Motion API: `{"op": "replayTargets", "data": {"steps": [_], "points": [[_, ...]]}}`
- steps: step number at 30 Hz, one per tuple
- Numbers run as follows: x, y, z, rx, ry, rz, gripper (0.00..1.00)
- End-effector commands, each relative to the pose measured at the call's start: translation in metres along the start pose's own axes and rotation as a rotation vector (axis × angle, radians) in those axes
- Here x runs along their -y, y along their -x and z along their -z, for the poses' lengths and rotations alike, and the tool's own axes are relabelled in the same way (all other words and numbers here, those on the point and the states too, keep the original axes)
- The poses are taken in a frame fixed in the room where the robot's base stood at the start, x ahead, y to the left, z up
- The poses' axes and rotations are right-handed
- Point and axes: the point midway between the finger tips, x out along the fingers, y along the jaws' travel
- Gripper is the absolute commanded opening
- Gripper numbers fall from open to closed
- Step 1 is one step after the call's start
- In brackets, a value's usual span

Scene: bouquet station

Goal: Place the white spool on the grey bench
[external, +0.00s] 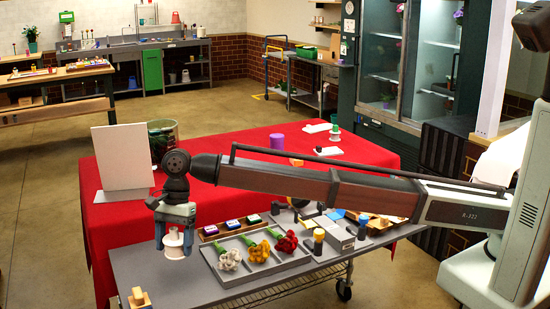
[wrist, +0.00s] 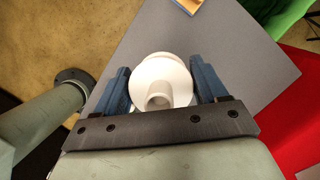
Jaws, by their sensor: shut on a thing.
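The white spool (external: 174,243) hangs between the blue fingers of my gripper (external: 175,238), over the left end of the grey bench (external: 150,272). In the wrist view, the white spool (wrist: 160,82) sits between both fingers of my gripper (wrist: 161,85), with one flange and its hub facing the camera. My gripper is shut on it. The grey bench (wrist: 235,45) shows beneath and beyond it. I cannot tell whether the spool's underside touches the bench top.
A grey tray (external: 215,262) with white, yellow and red flowers lies to the right of the spool. Behind stands a red-covered table (external: 120,225) with a white panel (external: 122,157). Bare bench top surrounds the spool.

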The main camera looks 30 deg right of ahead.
Motion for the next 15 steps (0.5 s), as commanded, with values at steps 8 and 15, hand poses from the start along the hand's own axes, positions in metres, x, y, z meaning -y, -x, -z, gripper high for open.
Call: {"op": "replayTargets", "data": {"steps": [8,15], "points": [[0.017,-0.015,-0.001,-0.001,-0.022,0.005,0.40],[0.016,-0.050,0.011,-0.001,-0.023,0.005,0.40]]}}
